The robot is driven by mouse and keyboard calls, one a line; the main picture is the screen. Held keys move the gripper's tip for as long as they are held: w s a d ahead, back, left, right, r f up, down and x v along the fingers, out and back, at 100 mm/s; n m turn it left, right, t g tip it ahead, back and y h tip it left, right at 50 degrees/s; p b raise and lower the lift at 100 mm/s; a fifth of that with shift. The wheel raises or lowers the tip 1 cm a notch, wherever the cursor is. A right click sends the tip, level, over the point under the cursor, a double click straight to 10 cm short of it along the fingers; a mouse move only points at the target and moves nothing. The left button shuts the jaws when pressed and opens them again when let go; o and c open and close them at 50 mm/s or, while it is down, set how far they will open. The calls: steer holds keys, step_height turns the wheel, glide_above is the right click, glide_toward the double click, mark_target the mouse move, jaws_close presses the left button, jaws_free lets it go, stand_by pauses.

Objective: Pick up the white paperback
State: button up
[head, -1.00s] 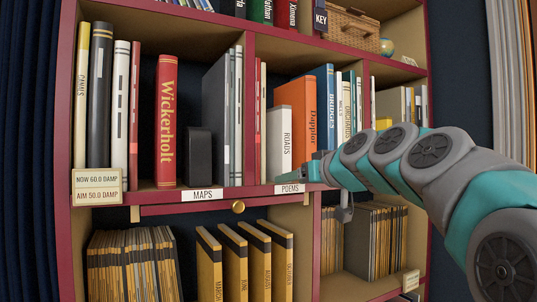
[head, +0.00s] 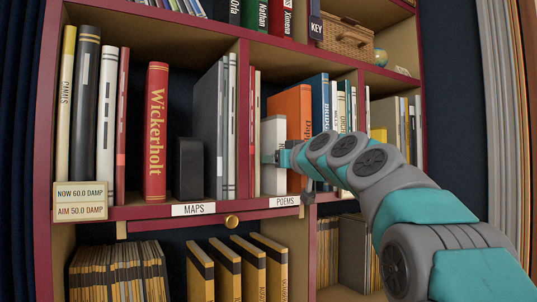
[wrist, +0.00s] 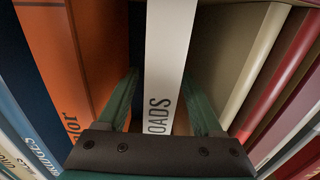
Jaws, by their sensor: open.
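The white paperback (head: 273,132), with ROADS on its spine, stands upright on the POEMS shelf, just left of the orange Dapplor book (head: 292,115). In the wrist view its white spine (wrist: 168,45) runs down the middle. My gripper (head: 270,158) is at the spine in the head view and covers part of the lettering. In the wrist view my gripper (wrist: 161,78) is open, with one green finger on each side of the spine. Dark gaps show beside the book. I cannot tell whether either finger touches it.
Thin pale and red books (head: 255,130) stand left of the paperback, beside a red shelf divider. A blue book (head: 321,105) stands beyond the orange one. The POEMS label (head: 285,201) is on the shelf edge, with a brass knob (head: 232,221) below left.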

steer(key=shift+x, duration=1)
jaws_close()
